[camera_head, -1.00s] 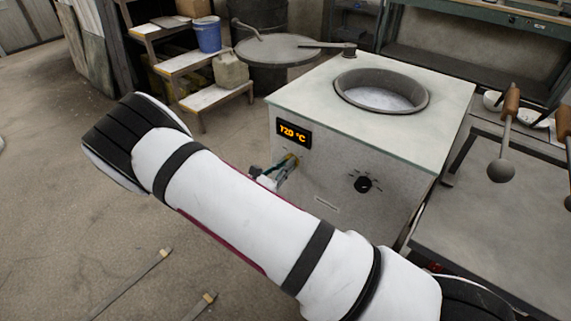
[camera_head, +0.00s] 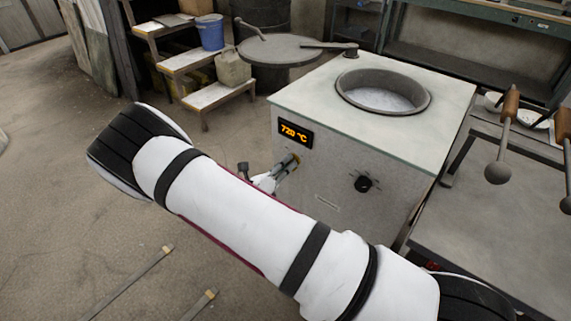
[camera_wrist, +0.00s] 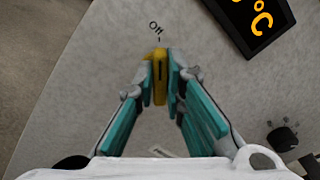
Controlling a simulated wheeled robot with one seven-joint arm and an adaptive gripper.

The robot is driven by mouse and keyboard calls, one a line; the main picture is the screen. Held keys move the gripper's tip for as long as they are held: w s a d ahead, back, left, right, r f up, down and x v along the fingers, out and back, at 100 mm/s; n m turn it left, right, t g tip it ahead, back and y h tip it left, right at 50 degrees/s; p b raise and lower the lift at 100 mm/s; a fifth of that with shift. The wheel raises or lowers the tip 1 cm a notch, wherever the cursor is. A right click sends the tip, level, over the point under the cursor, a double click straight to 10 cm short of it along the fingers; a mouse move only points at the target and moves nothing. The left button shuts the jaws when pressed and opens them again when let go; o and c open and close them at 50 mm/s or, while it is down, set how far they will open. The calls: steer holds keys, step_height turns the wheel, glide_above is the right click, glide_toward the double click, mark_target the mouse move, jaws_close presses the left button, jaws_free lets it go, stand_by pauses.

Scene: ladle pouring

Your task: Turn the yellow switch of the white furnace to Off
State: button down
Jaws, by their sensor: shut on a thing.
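The white furnace (camera_head: 330,190) stands at centre in the head view, with a display reading 720 °C. The yellow switch (camera_wrist: 160,72) sits on its front face, between my fingertips in the wrist view. A dark line on the switch points up to a small label that looks like "Off". My gripper (camera_wrist: 161,80) is shut on the switch, one teal-padded finger on each side. In the head view, my gripper (camera_head: 288,164) meets the front face just below the display, and the fingers mostly hide the switch.
A black knob (camera_head: 363,184) is on the furnace front to the right of the switch. The open crucible (camera_head: 382,90) is on top. Ladles (camera_head: 503,140) hang at the right above a table. Wooden steps (camera_head: 215,97) with containers stand behind left. Floor at left is mostly clear.

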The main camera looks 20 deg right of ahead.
steer(key=shift+a+n, duration=0.1)
steer(key=shift+n, duration=0.2)
steer(key=c, duration=1.7)
jaws_free()
steer(key=shift+o, duration=0.2)
steer(key=v, duration=1.2)
